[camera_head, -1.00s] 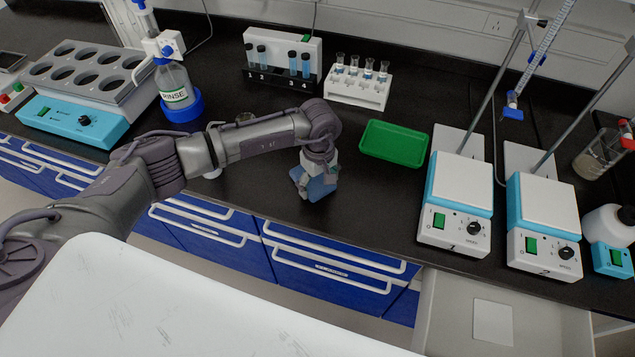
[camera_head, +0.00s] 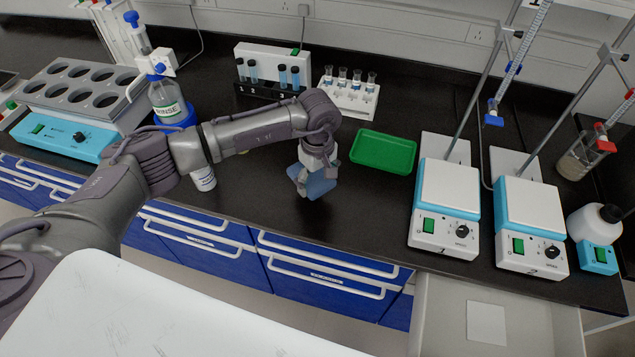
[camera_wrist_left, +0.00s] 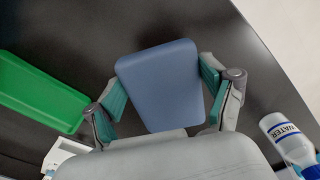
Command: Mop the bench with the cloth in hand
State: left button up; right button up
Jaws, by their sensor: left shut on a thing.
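The blue cloth (camera_head: 321,184) is a flat pad held in my left gripper (camera_head: 312,172) over the black bench (camera_head: 260,200), near its front edge. In the left wrist view the cloth (camera_wrist_left: 163,84) sits between the two green-padded fingers of my left gripper (camera_wrist_left: 163,95), which is shut on it. The underside of the cloth is hidden, so I cannot tell whether it touches the bench. My right gripper does not show.
A green tray (camera_head: 384,152) lies right of the cloth. Two hotplates (camera_head: 446,205) stand farther right, above an open drawer (camera_head: 490,315). Tube racks (camera_head: 349,100) are behind. A white water bottle (camera_head: 203,178) and the rinse bottle (camera_head: 167,100) stand left.

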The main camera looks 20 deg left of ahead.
pick_arm(q)
jog(key=shift+r+p, duration=0.35)
jog(key=shift+r, duration=0.75)
jog(key=shift+r, duration=0.1)
notch_tip(320, 180, up, 8)
jog(key=p, duration=0.3)
dwell(0.4)
